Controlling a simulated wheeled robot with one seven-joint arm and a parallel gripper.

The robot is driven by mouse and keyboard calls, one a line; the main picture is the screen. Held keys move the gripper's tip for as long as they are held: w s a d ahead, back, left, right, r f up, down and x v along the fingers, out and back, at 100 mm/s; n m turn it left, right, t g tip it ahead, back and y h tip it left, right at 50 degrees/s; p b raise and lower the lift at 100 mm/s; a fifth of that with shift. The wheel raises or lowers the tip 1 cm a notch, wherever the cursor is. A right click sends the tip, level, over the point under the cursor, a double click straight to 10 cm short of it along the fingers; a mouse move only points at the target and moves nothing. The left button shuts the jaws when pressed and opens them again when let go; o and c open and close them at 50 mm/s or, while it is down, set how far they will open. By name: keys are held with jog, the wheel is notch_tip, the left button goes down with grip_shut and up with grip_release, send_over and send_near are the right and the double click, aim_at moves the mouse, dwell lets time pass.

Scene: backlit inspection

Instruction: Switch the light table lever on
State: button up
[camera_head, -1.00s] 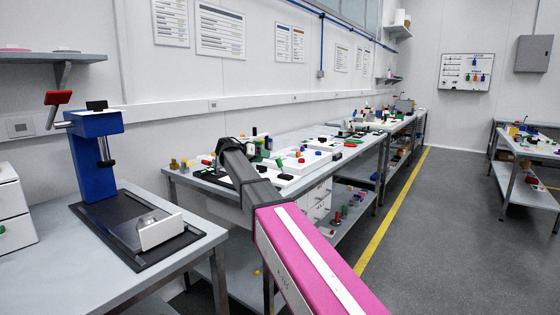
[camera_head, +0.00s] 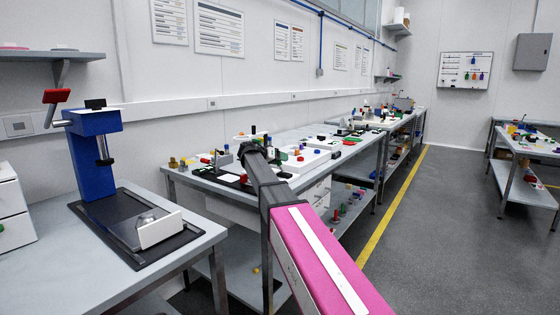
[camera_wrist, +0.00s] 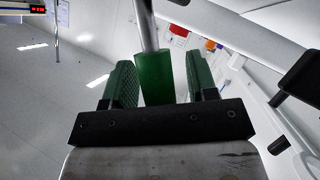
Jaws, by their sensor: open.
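In the wrist view a lever with a green block grip (camera_wrist: 159,78) on a grey metal rod comes down from the top. My gripper (camera_wrist: 162,68) is open, with one green finger on each side of the grip. The lower end of the grip is hidden behind the dark gripper body. In the head view my arm reaches over the middle workbench (camera_head: 281,140); my gripper and the lever cannot be made out there behind the arm.
A blue press (camera_head: 95,155) with a red-handled lever stands on the left bench. White panels (camera_head: 305,160) and small coloured parts crowd the middle bench. A dark object (camera_wrist: 302,77) juts in at the wrist view's right. The aisle floor (camera_head: 440,220) is clear.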

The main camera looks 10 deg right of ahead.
grip_shut()
jog(key=shift+s+r, duration=0.1)
jog(key=shift+s+d+r+m+t+y, duration=0.3)
jog(key=shift+s+d+m+y, duration=0.25)
jog(key=shift+m, duration=0.25)
jog(key=shift+s+d+m+t+y, duration=0.6)
jog(key=shift+s+d+m+y, duration=0.3)
jog(key=shift+m, duration=0.2)
jog(key=shift+s+d+f+m+t+y, duration=0.15)
jog(key=shift+s+d+m+t+y, duration=0.6)
jog(key=shift+m+y, duration=0.15)
jog(key=shift+s+d+f+m+t+y, duration=0.45)
jog(key=shift+d+m+t, duration=0.1)
jog(key=shift+m, duration=0.25)
